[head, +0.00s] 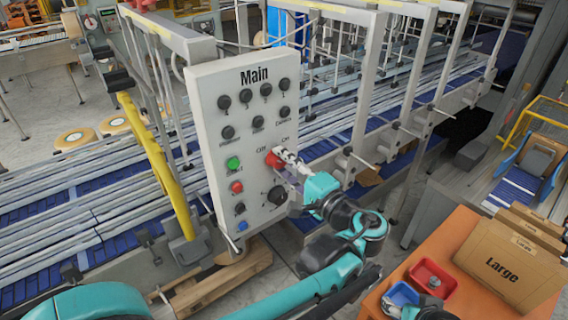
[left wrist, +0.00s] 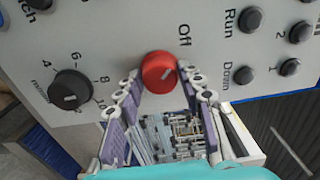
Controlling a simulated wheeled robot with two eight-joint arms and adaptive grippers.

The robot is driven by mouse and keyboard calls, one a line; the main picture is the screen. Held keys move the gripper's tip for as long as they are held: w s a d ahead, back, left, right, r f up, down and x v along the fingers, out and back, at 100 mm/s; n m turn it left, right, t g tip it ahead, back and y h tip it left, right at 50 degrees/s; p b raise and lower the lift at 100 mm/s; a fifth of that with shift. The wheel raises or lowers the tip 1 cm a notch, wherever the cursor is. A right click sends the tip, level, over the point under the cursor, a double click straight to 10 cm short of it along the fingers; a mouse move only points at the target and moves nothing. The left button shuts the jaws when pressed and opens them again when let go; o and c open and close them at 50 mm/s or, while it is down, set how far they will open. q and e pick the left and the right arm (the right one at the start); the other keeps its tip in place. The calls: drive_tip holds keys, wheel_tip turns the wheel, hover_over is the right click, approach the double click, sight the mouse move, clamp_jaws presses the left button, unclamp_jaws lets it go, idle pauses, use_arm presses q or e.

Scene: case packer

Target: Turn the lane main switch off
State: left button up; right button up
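The white Main panel (head: 240,120) stands upright at the centre of the head view. Its red rotary switch (head: 273,158) sits below the Off and On labels. In the left wrist view the red switch (left wrist: 158,72) has a light slanted mark on its face; which setting it marks I cannot tell. The Off label (left wrist: 184,35) shows above and right of it. My left gripper (head: 280,157) is at the switch, with its open fingers on either side of it; contact is unclear. My right gripper (head: 424,308) shows only partly at the bottom edge, near the blue bin.
Other controls are close by: a black dial (head: 277,195), a green button (head: 233,163) and several black buttons. Conveyor lanes (head: 130,205) run behind the panel. An orange table (head: 455,235) at lower right holds a red bin (head: 432,277), a blue bin (head: 400,293) and cartons (head: 510,262).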

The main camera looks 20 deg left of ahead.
use_arm(q)
drive_tip(key=o, duration=0.3)
drive_tip(key=v, duration=1.2)
drive_tip(key=shift+s, duration=0.1)
